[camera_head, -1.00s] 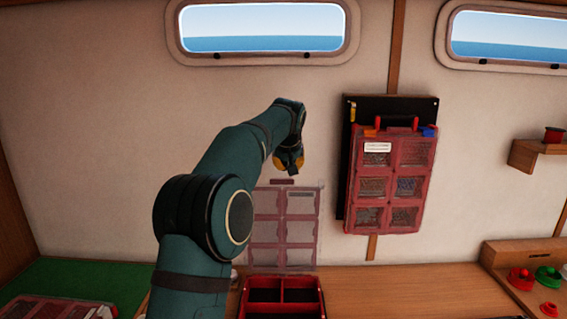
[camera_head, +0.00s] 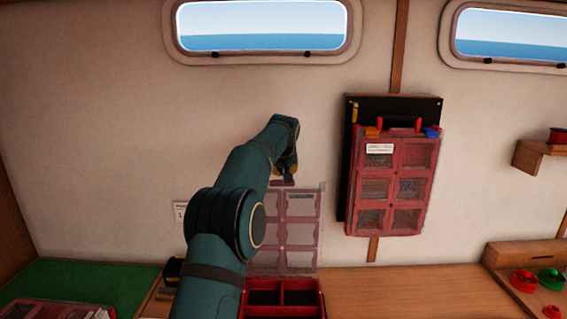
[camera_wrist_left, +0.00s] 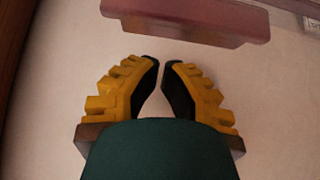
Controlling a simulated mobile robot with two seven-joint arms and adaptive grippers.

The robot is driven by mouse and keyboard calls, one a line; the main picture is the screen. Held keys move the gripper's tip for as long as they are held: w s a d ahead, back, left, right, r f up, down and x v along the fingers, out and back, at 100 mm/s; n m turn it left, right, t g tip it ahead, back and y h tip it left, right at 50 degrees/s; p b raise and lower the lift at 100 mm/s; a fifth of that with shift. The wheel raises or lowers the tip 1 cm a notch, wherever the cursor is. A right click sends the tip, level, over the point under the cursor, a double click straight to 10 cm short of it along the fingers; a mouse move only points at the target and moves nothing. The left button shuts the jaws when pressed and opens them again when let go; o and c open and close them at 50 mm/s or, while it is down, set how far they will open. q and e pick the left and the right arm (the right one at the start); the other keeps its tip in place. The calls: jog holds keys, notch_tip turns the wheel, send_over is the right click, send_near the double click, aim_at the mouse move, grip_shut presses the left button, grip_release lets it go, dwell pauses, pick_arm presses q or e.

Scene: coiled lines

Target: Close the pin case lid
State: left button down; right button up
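The pin case (camera_head: 285,314) is a red compartmented box on the bench, partly cut off at the bottom of the head view. Its clear, red-framed lid (camera_head: 300,232) stands upright behind it, open. A red tab (camera_head: 281,183) sits at the lid's top edge. My left gripper (camera_head: 287,180) is at that tab, and the arm hides the lid's left side. In the left wrist view my left gripper (camera_wrist_left: 161,64) has its fingertips almost together with nothing between them. A red bar (camera_wrist_left: 200,20), apparently the tab, lies just beyond the tips; contact is unclear. My right gripper is out of view.
A closed red case (camera_head: 392,185) hangs on a black wall board right of the lid. Another case (camera_head: 50,309) lies near the green mat (camera_head: 100,283) at left. Red and green parts (camera_head: 535,281) sit at right. The bench (camera_head: 410,290) between is clear.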

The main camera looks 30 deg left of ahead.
pick_arm(q)
jog(key=shift+s+d+r+b, duration=0.1)
jog(key=shift+s+d+b, duration=0.35)
jog(key=shift+s, duration=0.4)
jog(key=shift+s+d+r+b, duration=0.1)
jog(key=shift+s+d+b, duration=0.25)
jog(key=shift+s+d, duration=0.35)
jog(key=shift+s+a, duration=0.15)
